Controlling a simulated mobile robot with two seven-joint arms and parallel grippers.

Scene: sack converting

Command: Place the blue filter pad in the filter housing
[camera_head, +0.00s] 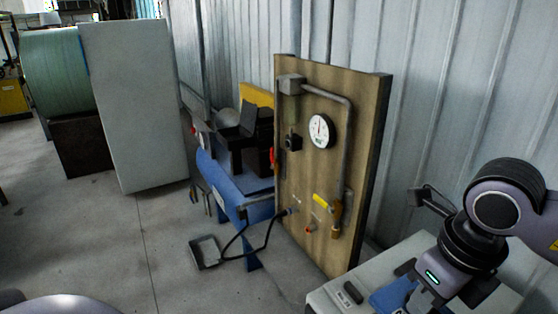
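A blue flat piece (391,297), which looks like the blue filter pad, shows at the bottom edge on a light grey tabletop, partly hidden by my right gripper. My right gripper (428,297) points down beside and over it, with its fingertips near the frame's lower edge. I cannot tell whether it is open or touching the pad. A dark, shallow square frame (205,252), possibly the filter housing, is low at centre left, with a black hose running from it to the board. My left gripper is not in view.
A small black object (352,292) lies on the grey tabletop (325,299). A tall wooden board (340,170) with a gauge (321,131) and pipes stands behind it. Concrete floor on the left is open before a large grey panel (135,105).

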